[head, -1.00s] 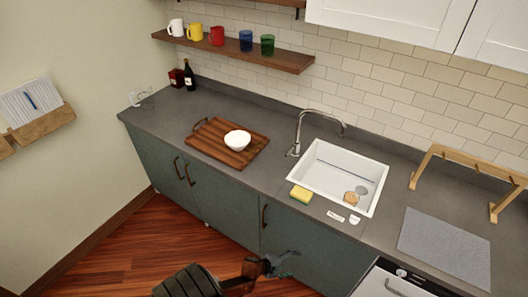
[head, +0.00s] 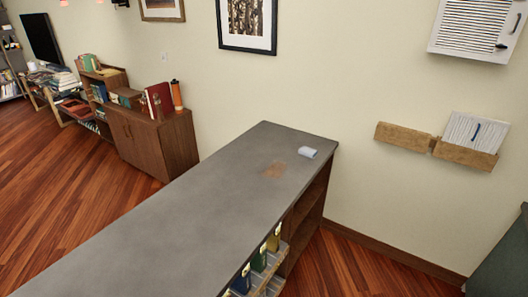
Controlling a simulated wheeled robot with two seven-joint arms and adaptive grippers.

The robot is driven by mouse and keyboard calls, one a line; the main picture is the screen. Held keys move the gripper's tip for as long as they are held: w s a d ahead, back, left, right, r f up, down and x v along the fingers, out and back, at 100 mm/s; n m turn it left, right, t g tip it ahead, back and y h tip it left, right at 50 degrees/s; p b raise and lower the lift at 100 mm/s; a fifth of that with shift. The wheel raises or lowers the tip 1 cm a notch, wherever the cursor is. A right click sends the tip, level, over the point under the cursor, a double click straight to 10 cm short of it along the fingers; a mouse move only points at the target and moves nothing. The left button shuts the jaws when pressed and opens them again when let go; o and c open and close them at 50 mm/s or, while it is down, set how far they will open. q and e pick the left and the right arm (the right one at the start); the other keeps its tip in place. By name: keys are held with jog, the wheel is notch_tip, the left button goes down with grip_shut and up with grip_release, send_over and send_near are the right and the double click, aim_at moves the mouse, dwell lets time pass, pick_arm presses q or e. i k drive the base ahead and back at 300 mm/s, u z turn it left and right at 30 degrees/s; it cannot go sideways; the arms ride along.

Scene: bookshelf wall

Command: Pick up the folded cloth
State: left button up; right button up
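A small light blue-grey folded item that looks like the folded cloth (head: 307,152) lies on the far right end of a long grey countertop (head: 200,212) in the head view. It sits near the counter's right edge, beside a brownish patch (head: 275,169) on the surface. Neither of my grippers shows in the head view now.
Shelves with several binders or books (head: 258,260) are under the counter's right side. A wooden cabinet (head: 155,142) with books and an orange bottle (head: 176,95) stands behind, against the wall. Wooden floor is open at the left. Wall pockets (head: 465,153) hang at the right.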

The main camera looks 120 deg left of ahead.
aim_at(305, 151)
jog(key=u, duration=1.95)
